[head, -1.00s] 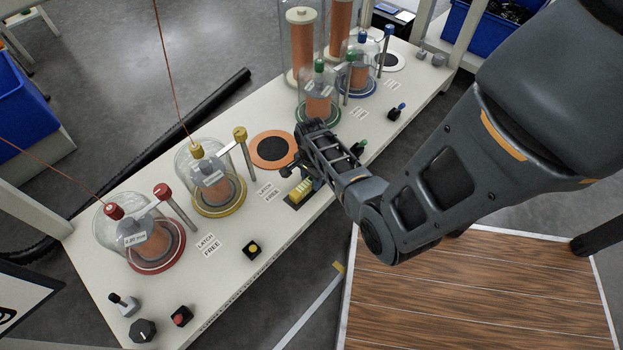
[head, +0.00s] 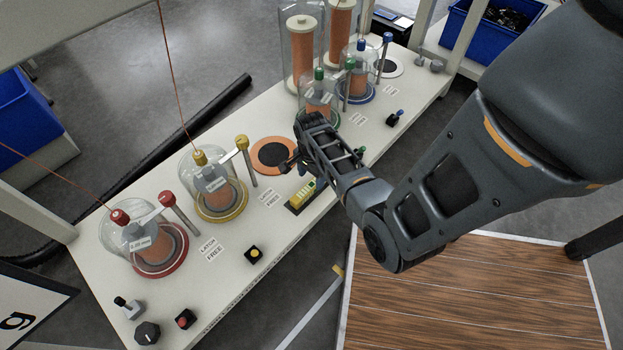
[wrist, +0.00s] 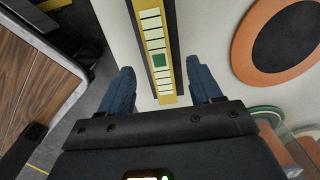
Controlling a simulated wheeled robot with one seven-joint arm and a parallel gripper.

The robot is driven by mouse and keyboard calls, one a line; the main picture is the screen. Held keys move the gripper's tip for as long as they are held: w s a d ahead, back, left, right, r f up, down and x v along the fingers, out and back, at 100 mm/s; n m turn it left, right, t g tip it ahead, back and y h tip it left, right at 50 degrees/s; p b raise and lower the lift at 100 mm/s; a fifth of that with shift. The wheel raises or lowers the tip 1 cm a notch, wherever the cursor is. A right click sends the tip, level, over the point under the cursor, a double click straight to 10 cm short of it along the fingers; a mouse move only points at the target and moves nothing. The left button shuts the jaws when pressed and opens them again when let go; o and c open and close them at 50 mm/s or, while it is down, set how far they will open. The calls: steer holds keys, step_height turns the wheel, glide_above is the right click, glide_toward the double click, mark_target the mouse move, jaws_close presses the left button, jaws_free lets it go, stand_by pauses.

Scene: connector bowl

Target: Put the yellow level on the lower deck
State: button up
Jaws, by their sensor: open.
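The yellow level (head: 303,192) lies on the pale bench top, in or on a dark strip near the front edge. In the wrist view the level (wrist: 152,35) is a long yellow bar with pale segments and a green patch, dark along both sides. My gripper (head: 304,172) is open above it. In the wrist view the blue fingertips of my gripper (wrist: 158,84) stand on either side of the level's near end, with gaps on both sides. Whether the fingers are down at its height is unclear. I cannot tell which surface is the lower deck.
A wood-planked surface (head: 480,290) lies beside the bench, lower right. An orange ring with a black centre (head: 273,155) is left of my gripper. Glass-domed coils with red (head: 158,250), yellow (head: 220,200) and other rings line the bench. A yellow button (head: 254,254) sits near the front edge.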

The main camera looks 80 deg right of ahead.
mark_target(312, 185)
step_height(312, 185, up, 7)
steer(key=p, duration=0.2)
steer(key=s+a+r+n+t+h, duration=0.25)
steer(key=a+n, duration=0.35)
steer(key=a, duration=0.4)
steer(key=s+a+r+n+t+h, duration=0.1)
steer(key=a+r+n+t, duration=0.25)
steer(key=a+n, duration=0.45)
steer(key=s+a+r+n+t+y, duration=0.1)
steer(key=s+a+r+n+t, duration=0.1)
steer(key=r, duration=0.7)
steer(key=s+a+r+n+t+y, duration=0.1)
steer(key=s+a+r+n+t, duration=0.1)
steer(key=a+r+n+t, duration=0.2)
steer(key=s+a+r+n+t+y, duration=0.1)
steer(key=s+a+r+n+t, duration=0.1)
steer(key=a+r, duration=0.6)
step_height(312, 185, up, 7)
steer(key=shift+s+r+n+t, duration=0.15)
steer(key=shift+s+n+t, duration=0.3)
steer(key=shift+n, duration=0.75)
